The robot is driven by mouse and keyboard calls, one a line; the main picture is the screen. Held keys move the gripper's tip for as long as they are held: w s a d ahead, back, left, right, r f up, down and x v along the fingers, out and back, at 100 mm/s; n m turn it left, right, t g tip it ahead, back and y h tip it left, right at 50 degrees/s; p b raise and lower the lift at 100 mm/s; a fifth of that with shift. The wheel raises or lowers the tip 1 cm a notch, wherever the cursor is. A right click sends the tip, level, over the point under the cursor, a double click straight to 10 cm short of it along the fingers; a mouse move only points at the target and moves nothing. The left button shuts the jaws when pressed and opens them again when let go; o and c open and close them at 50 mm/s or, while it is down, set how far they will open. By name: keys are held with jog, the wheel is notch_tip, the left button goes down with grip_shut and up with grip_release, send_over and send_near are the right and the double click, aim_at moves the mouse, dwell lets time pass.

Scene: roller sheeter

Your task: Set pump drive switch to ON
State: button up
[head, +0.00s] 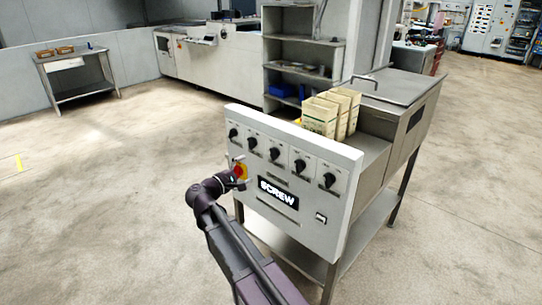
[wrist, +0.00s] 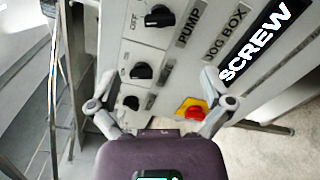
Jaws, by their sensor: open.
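The grey control panel (head: 290,195) has a row of black rotary switches. In the wrist view, a black switch (wrist: 160,16) near the top has a label reading PUMP beside it and OFF on its other side. Two more switches, a middle one (wrist: 142,70) and a lower one (wrist: 131,102), lie below it in the picture; their labels are unreadable. My gripper (wrist: 158,82) is open and empty, its fingers spread in front of the panel. It also shows in the head view (head: 238,181), by the panel's left side. I cannot tell whether a finger touches the panel.
A red button on a yellow plate (wrist: 194,112) lies close to my right finger in the wrist view. The SCREW sign (head: 278,192) and a small rocker switch (head: 321,217) are on the panel. Cream cartons (head: 322,117) stand behind it. Floor left of the panel is clear.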

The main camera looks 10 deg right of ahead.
aim_at(271, 155)
jog(key=x, duration=1.2)
jog(key=shift+w+d, duration=0.1)
jog(key=shift+d, duration=0.05)
jog(key=c, duration=1.1)
